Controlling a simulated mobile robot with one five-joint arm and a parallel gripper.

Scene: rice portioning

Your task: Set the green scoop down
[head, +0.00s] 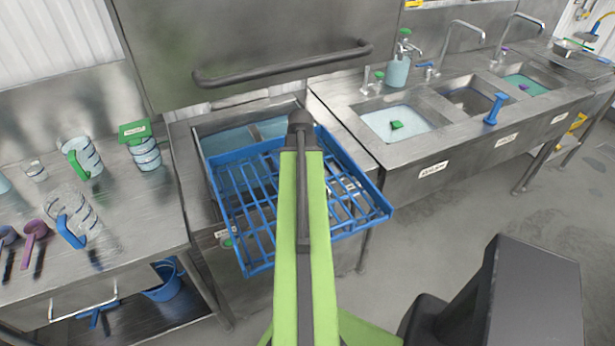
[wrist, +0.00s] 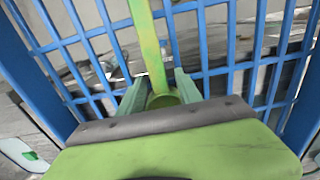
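The green scoop (wrist: 150,45) shows in the wrist view as a long light-green strip, running from between my fingers toward the top edge, with a rounded end near my gripper. My gripper (wrist: 160,88) has a pale green finger on each side of that end and appears shut on it. The blue rack (wrist: 215,72) lies behind the scoop; I cannot tell whether they touch. In the head view my arm reaches over the blue rack (head: 370,189), and both the scoop and my fingertips are hidden.
The rack sits at an open steel machine with a raised hood (head: 240,40). The left steel table (head: 135,225) holds clear jugs, including a blue-handled one (head: 72,222), and a purple scoop (head: 33,235). Several sink basins (head: 400,122) line the right. A blue bucket (head: 165,285) stands below.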

